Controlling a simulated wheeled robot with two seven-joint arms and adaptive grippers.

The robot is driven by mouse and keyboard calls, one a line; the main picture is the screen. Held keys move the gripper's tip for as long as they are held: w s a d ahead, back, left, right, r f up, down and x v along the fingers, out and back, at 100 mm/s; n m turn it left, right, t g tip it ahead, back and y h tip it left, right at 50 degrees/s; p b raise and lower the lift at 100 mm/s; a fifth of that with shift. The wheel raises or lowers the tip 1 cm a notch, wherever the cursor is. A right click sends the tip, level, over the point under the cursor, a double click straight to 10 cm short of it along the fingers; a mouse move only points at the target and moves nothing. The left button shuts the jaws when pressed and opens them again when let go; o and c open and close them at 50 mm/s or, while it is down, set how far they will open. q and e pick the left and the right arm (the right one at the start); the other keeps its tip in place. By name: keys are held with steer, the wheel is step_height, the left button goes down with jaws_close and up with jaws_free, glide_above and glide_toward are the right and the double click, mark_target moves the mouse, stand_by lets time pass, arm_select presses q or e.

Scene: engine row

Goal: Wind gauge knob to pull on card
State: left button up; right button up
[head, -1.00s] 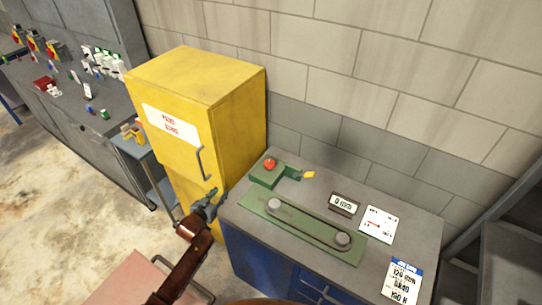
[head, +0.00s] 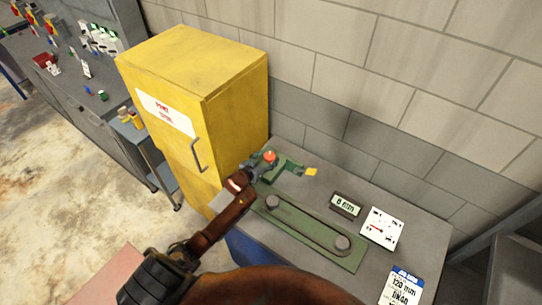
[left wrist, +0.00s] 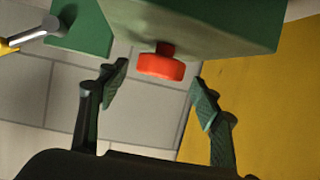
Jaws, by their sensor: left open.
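The red gauge knob (head: 270,157) sits on the green gauge block (head: 292,164) at the back left of the bench. In the left wrist view the knob (left wrist: 161,65) projects from the green block. My left gripper (head: 258,170) is at the block in the head view. In the left wrist view my left gripper (left wrist: 160,93) is open, its fingers on either side of the knob's line and a gap on both sides; it does not hold the knob. The card (head: 402,289) lies front right on the bench; its top line reads 120 mm, the lower text is unclear. My right gripper is not seen.
A green plate with a belt and two pulleys (head: 308,225) lies in front of the block. A small display (head: 345,205) reads about 0 mm, beside a white dial (head: 382,228). A yellow cabinet (head: 170,100) stands close on the left. A yellow-tipped arm (head: 311,172) sticks out of the block.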

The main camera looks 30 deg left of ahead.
arm_select(q)
steer(key=shift+w+f, duration=0.25)
steer(key=shift+w, duration=0.4)
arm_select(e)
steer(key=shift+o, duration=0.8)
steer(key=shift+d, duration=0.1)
arm_select(q)
steer(key=shift+w+f, duration=0.15)
steer(key=shift+w, duration=0.15)
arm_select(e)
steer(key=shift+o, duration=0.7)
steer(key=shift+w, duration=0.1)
arm_select(q)
steer(key=shift+w+f, duration=0.1)
steer(key=shift+w, duration=0.2)
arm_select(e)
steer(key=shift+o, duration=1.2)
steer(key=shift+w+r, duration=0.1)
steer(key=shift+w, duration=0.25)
arm_select(q)
steer(key=shift+c, duration=0.2)
steer(key=c, duration=1.1)
steer(key=shift+d, duration=0.1)
steer(key=shift+c, duration=0.2)
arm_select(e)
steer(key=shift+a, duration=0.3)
